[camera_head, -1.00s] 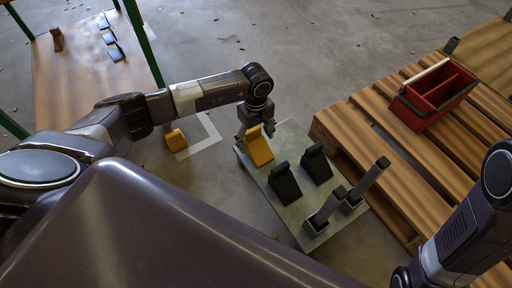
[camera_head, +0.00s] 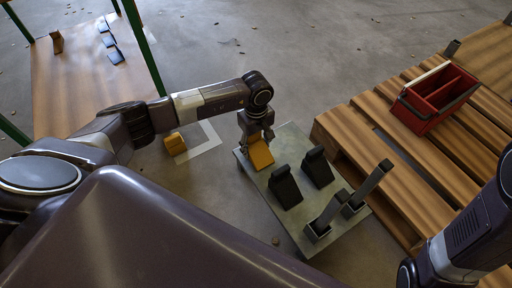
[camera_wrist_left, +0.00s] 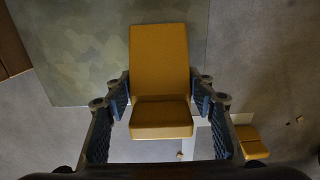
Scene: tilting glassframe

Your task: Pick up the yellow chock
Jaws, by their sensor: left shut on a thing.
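The yellow chock (camera_head: 260,155) is at the far left corner of a grey metal plate (camera_head: 247,173) in the head view. It fills the middle of the left wrist view (camera_wrist_left: 160,62). My left gripper (camera_head: 257,136) reaches down over it. In the wrist view its fingers (camera_wrist_left: 160,104) press on both sides of the chock. I cannot tell whether the chock touches the plate. A second yellow chock (camera_head: 174,143) lies on the floor at a white marking, and it shows at right in the wrist view (camera_wrist_left: 251,143). My right gripper is out of view.
A wooden pallet (camera_head: 390,165) with a red divided toolbox (camera_head: 437,97) is at right. A wooden table (camera_head: 85,85) stands at upper left.

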